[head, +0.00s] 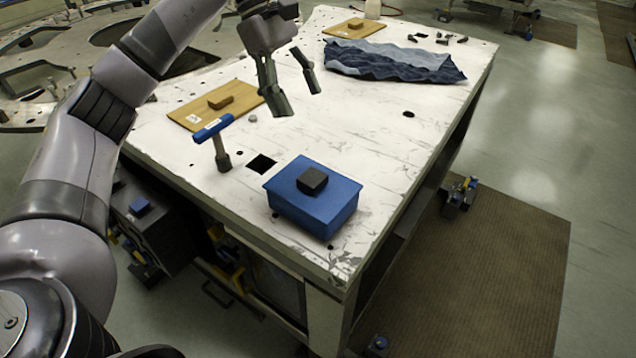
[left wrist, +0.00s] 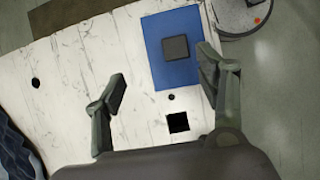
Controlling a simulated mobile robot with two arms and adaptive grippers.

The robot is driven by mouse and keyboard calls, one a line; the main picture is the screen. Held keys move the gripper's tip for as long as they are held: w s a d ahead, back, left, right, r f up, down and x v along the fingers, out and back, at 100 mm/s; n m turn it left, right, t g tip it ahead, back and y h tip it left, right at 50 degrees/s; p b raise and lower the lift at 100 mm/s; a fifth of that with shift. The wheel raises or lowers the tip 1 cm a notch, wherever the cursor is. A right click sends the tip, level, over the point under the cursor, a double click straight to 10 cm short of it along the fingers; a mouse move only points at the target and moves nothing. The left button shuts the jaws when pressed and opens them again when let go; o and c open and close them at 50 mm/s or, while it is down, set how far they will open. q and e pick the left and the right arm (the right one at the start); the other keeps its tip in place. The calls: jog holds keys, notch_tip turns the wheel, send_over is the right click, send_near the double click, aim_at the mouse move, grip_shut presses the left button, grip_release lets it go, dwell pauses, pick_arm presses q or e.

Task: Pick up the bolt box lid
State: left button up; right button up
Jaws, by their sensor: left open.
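The bolt box lid (head: 339,191) is the flat blue top of the blue bolt box (head: 318,220), with a dark square knob (head: 312,180) in its middle. The box stands near the front corner of the white table. In the left wrist view, the lid (left wrist: 191,76) and its knob (left wrist: 176,48) lie at the upper right, partly behind one finger. My left gripper (head: 298,101) is open and empty above the table, behind the box and apart from it; its fingers also show in the left wrist view (left wrist: 165,88). My right gripper is not in view.
A blue-handled tool (head: 222,140) stands left of the box, near a square hole (head: 261,164) in the table (head: 370,150). Wooden boards with brown blocks (head: 190,117) lie further left and at the back. A dark blue cloth (head: 395,62) lies at the back right.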

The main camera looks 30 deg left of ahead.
pick_arm(q)
jog(key=a, duration=0.2)
jog(key=y, duration=0.1)
send_over(312, 176)
jog(key=a, duration=0.2)
jog(key=f, duration=0.6)
jog(key=f+p, duration=0.1)
jog(key=f, duration=0.3)
jog(key=shift+w+a, duration=0.2)
jog(key=shift+w, duration=0.15)
jog(key=x, duration=0.1)
jog(key=p+x, duration=0.1)
jog(key=x, duration=0.1)
jog(key=p+x, duration=0.1)
jog(key=shift+s+d+f, duration=0.15)
jog(key=shift+s+f, duration=0.15)
jog(key=shift+f, duration=0.05)
jog(key=shift+d+f, duration=0.1)
jog(key=shift+f, duration=0.25)
jog(key=shift+c, duration=0.2)
jog(key=c, duration=1.2)
jog(key=shift+c, duration=0.3)
